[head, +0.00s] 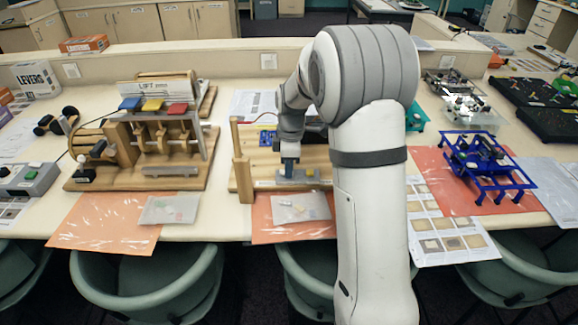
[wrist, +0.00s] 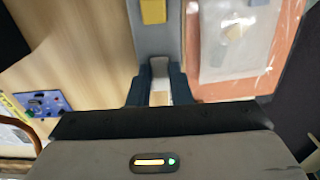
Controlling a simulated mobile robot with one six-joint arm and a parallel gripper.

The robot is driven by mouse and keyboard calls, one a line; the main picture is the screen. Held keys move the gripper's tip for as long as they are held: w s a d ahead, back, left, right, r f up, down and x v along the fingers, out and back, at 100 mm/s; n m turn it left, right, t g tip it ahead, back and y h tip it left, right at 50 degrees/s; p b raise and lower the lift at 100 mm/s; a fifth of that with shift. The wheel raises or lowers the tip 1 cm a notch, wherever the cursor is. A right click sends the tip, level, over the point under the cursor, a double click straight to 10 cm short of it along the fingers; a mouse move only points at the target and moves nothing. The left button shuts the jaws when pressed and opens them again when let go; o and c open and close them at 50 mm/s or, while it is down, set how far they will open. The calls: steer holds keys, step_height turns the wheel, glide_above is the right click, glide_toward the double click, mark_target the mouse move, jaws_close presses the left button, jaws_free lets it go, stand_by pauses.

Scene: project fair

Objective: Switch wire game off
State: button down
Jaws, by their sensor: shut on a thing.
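The wire game (head: 243,172) stands on a pale wooden base in the middle of the table, with an upright wooden post at its left. A grey switch box (head: 313,176) lies along its front edge. My gripper (head: 289,168) points down at this box. In the wrist view the grey box (wrist: 144,45) carries a yellow block (wrist: 153,11). My gripper's dark fingers (wrist: 158,84) are close together at the near end of the box, shut on a small pale part there. The fingers hide most of that part, so the switch's position cannot be told.
A wooden lift game (head: 140,150) stands to the left. An orange sheet with a clear bag (head: 300,207) lies in front of the base. A small blue panel (wrist: 42,103) sits on the base. A blue frame model (head: 485,163) stands right; chairs line the front.

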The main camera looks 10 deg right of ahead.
steer(key=c, duration=1.3)
jaws_free()
step_height(320, 180, up, 7)
steer(key=shift+d+r+b, duration=0.15)
steer(key=shift+r+b, duration=0.05)
steer(key=shift+b, duration=0.1)
steer(key=shift+r, duration=0.2)
